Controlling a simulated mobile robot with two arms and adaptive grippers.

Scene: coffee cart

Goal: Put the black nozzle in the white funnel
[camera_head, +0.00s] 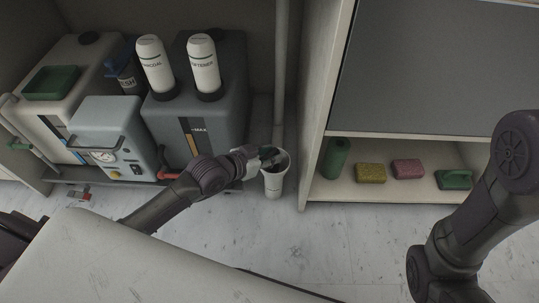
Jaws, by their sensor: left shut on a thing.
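The white funnel (273,187) stands near the floor below a vertical pipe, to the left of the shelf unit. My left gripper (268,156) is at the mouth of the funnel, shut on a small dark thing that looks like the black nozzle. The nozzle is mostly hidden by the fingers, and I cannot tell how far it is inside the funnel's rim. My right arm shows at the right, but its gripper is out of view.
Grey tank (226,128) with two white bottles (155,65) (204,65) stands behind my left arm, beside a pale pump box (105,135). The shelf (394,192) at right holds a green bottle (336,158), two sponges (370,173) (407,169) and a green brush (455,180).

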